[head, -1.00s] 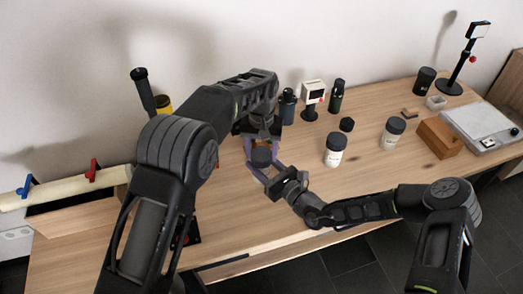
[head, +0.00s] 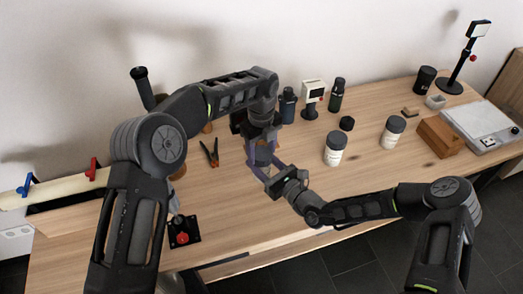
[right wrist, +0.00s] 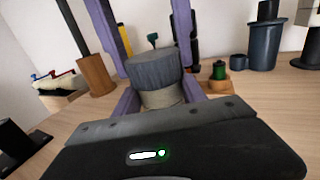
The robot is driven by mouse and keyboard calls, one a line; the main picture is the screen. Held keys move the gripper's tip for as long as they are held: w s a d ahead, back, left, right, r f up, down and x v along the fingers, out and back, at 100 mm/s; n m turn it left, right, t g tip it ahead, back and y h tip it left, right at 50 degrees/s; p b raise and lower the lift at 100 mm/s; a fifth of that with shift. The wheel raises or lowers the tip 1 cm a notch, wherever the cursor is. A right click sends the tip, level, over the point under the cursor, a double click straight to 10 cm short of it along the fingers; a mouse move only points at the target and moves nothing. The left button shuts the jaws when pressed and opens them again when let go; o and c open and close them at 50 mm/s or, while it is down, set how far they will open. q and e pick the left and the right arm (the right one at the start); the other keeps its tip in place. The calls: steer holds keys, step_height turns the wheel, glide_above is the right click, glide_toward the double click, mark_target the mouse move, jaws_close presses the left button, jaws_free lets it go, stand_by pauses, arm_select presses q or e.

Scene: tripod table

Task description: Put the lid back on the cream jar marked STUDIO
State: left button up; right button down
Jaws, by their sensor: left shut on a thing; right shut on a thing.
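A jar with a pale beige body (right wrist: 163,98) stands between my right gripper's purple fingers (right wrist: 160,92). A dark grey ribbed lid (right wrist: 152,68) is on top of the body, looking slightly tilted; whether it is seated cannot be told. My left gripper (head: 262,147) comes down from above, its purple fingers on either side of the lid, shut on it. In the head view the jar is mostly hidden by the grippers. No marking is readable on it. Two other white jars with black lids, a nearer one (head: 335,150) and one farther right (head: 392,133), stand on the table.
A loose black cap (head: 347,123) lies behind the white jars. A dark blue flask (head: 287,108), small screen stand (head: 313,93) and green-black bottle (head: 336,97) stand behind the grippers. Pliers (head: 212,153) and a red-button box (head: 183,232) lie left. The front centre-right table is clear.

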arm_select(q)
steer(key=m, duration=0.8)
steer(key=o, duration=1.3)
steer(key=shift+r, duration=0.1)
steer(key=shift+r, duration=2.15)
steer(key=shift+c, duration=0.5)
